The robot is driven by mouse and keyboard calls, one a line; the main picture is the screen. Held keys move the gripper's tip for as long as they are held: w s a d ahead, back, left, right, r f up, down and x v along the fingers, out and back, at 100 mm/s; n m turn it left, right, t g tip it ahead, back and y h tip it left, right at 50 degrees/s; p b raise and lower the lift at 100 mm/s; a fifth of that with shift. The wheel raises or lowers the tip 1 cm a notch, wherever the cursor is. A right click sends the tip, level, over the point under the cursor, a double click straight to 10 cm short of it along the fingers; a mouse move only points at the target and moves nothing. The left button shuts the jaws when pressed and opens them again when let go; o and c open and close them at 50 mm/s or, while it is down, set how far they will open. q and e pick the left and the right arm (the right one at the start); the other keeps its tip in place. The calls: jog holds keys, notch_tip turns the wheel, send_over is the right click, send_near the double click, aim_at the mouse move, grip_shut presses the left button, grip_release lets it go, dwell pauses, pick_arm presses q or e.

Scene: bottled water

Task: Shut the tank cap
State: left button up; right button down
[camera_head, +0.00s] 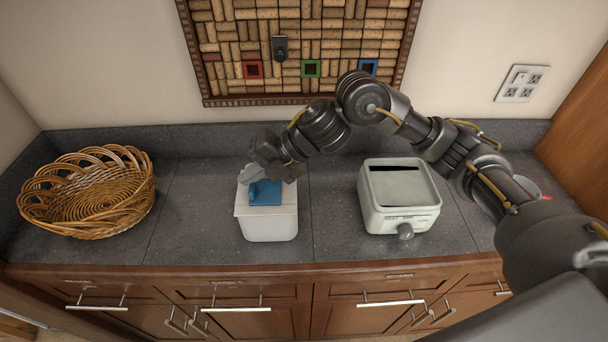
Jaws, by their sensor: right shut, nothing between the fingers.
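The white tank (268,226) stands upright on the dark counter, left of the middle. A blue cap (265,192) shows on its top; the gripper partly hides the cap's back edge, and I cannot tell whether the cap lies fully flat. My right gripper (257,176) reaches in from the right, over the back of the tank's top. It is shut and empty, close above or against the cap; I cannot tell whether they touch. My left gripper does not show.
A wicker basket (92,196) stands at the left. A pale toaster (398,196) with a front knob stands right of the tank, below my right arm. A round dish (527,187) is partly hidden behind my arm. The counter (330,232) between tank and toaster is clear.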

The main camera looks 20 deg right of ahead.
jog(key=shift+a+f, duration=0.15)
jog(key=shift+f, duration=0.05)
dwell(0.3)
jog(key=shift+r, duration=0.1)
dwell(0.3)
jog(key=shift+r+p, duration=0.5)
jog(key=shift+r, duration=0.25)
jog(key=shift+r+p, duration=0.3)
jog(key=shift+r, duration=0.05)
notch_tip(320, 180, up, 4)
jog(key=p, duration=0.2)
jog(key=shift+w+r+p, duration=0.1)
jog(key=shift+r+p, duration=0.05)
jog(key=shift+p, duration=0.2)
notch_tip(320, 180, up, 8)
jog(key=b, duration=0.3)
send_over(251, 186)
jog(key=shift+r, duration=0.5)
jog(key=shift+f, duration=0.1)
